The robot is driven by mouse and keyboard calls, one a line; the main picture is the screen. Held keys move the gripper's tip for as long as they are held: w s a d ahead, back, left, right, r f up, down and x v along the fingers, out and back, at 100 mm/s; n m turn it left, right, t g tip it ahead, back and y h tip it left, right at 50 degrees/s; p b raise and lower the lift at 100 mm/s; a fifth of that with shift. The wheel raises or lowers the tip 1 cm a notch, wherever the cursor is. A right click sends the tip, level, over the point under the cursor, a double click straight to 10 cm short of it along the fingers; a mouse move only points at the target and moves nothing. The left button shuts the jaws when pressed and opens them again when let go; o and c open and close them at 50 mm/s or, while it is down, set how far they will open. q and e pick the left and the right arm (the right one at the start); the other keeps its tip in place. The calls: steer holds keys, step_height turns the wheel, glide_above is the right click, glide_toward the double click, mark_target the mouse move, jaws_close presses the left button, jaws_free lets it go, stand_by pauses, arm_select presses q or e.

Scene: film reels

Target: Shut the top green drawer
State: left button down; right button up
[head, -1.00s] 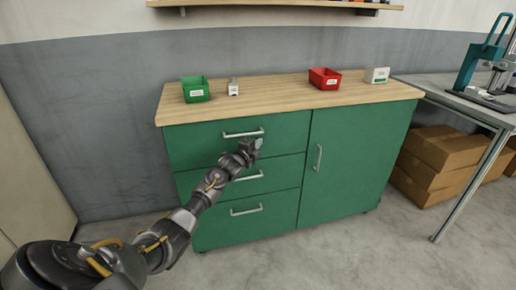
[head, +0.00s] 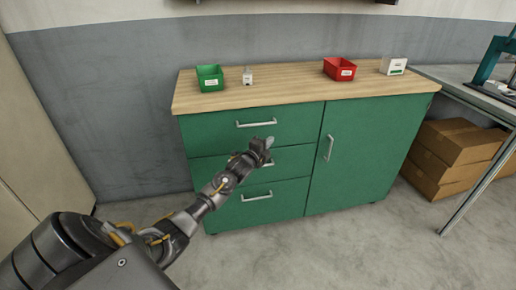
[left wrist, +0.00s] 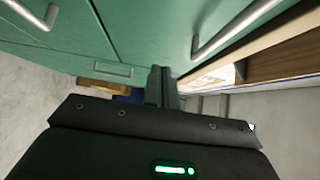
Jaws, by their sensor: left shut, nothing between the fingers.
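The green cabinet has several drawers on its left side. The top green drawer (head: 215,132) looks flush with the cabinet front, with no visible gap under the worktop. Its silver handle (head: 256,124) runs across the front and shows large in the left wrist view (left wrist: 235,28). My left gripper (head: 268,143) is shut and empty, near the lower right of the top drawer, below its handle. In the left wrist view its shut fingers (left wrist: 162,86) point along the green front. I cannot tell whether they touch it. My right gripper is not in view.
A green bin (head: 210,78), a small white item (head: 248,77), a red bin (head: 340,69) and a white box (head: 393,66) stand on the wooden worktop (head: 290,88). The cabinet door (head: 370,150) is shut. Cardboard boxes (head: 450,150) sit under a bench. The floor in front is clear.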

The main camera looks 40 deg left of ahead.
arm_select(q)
steer(key=s, duration=0.6)
steer(key=shift+s+d+f, duration=0.15)
steer(key=shift+s+d, duration=0.1)
steer(key=shift+s, duration=0.1)
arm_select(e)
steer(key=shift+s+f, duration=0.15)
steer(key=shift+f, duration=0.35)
